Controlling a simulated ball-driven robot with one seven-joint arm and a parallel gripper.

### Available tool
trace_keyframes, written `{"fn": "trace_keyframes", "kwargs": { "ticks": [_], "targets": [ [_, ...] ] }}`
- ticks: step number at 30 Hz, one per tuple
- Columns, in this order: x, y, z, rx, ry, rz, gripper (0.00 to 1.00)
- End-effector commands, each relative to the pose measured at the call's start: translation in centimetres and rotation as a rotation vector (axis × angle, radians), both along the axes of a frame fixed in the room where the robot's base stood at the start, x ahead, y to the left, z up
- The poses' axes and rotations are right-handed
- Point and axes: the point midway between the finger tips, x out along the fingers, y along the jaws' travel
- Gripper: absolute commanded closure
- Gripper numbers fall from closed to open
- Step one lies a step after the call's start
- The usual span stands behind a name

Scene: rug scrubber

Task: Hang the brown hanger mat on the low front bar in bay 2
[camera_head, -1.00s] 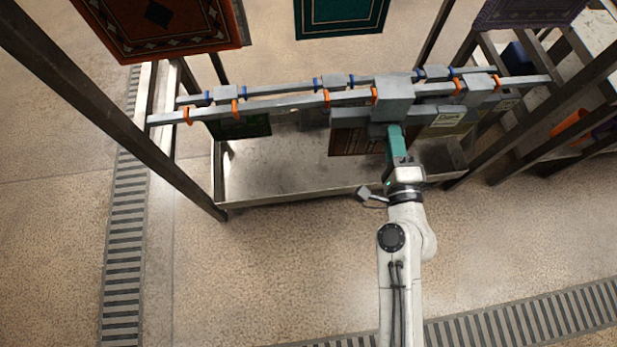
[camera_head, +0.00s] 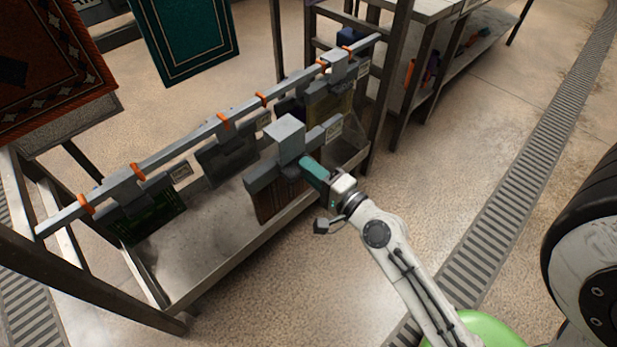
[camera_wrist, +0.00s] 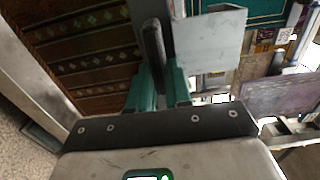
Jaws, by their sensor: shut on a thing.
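My gripper (camera_head: 308,166) is shut on the grey hanger (camera_head: 286,136) of the brown mat (camera_head: 280,200). The mat hangs below its crossbar, on the near side of the rack. In the wrist view, the green fingers (camera_wrist: 160,88) grip the hanger stem; the patterned brown mat (camera_wrist: 90,50) is at left and the hanger's block head (camera_wrist: 212,45) at right. The low front bar (camera_head: 185,143) carries orange clips. Between its middle pair of clips (camera_head: 241,109) no hanger head shows. The held hanger appears clear of the bar, to the right of that stretch.
A dark green mat (camera_head: 150,218) hangs at left, a dark grey mat (camera_head: 228,155) in the middle and a yellowish mat (camera_head: 330,103) at right. A metal tray (camera_head: 215,235) lies below. Rack posts (camera_head: 390,90) stand at both ends. Floor in front is open.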

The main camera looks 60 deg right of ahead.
Motion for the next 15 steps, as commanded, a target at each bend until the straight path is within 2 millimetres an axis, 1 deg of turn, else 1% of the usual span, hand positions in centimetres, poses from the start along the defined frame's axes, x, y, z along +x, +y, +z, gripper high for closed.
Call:
{"fn": "trace_keyframes", "kwargs": {
  "ticks": [3,15],
  "targets": [
    [0.5,-0.2,0.4,-0.001,-0.005,-0.001,1.00],
    [3.2,-0.9,0.4,0.000,-0.004,-0.001,1.00]
  ]
}}
